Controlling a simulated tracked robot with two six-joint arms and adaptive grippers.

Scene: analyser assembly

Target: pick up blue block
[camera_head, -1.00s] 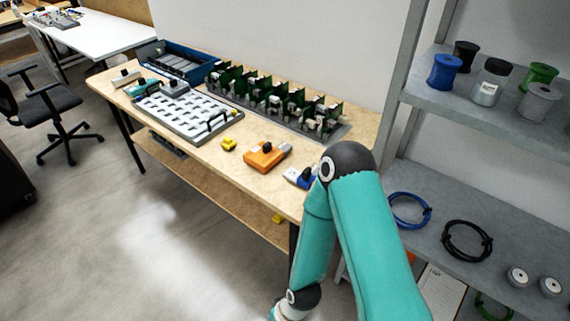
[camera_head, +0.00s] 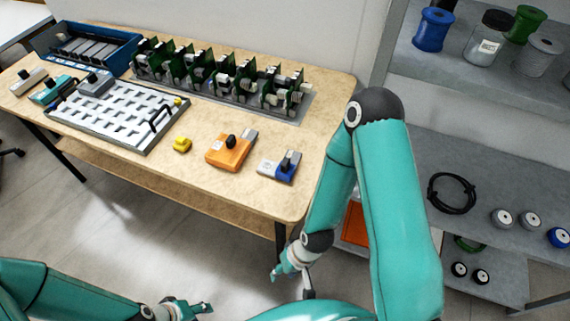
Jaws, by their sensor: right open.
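My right gripper (camera_head: 292,281) is open and empty, pointing down in front of the table's right front corner. It is below and apart from the blue block. My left gripper (camera_head: 203,308) shows small at the bottom edge, in front of the table and well away from the block; its jaw state is unclear.
A white slotted tray (camera_head: 118,113), green circuit boards (camera_head: 222,74) and a blue bin (camera_head: 88,50) fill the rest. Grey shelves (camera_head: 463,165) stand at right.

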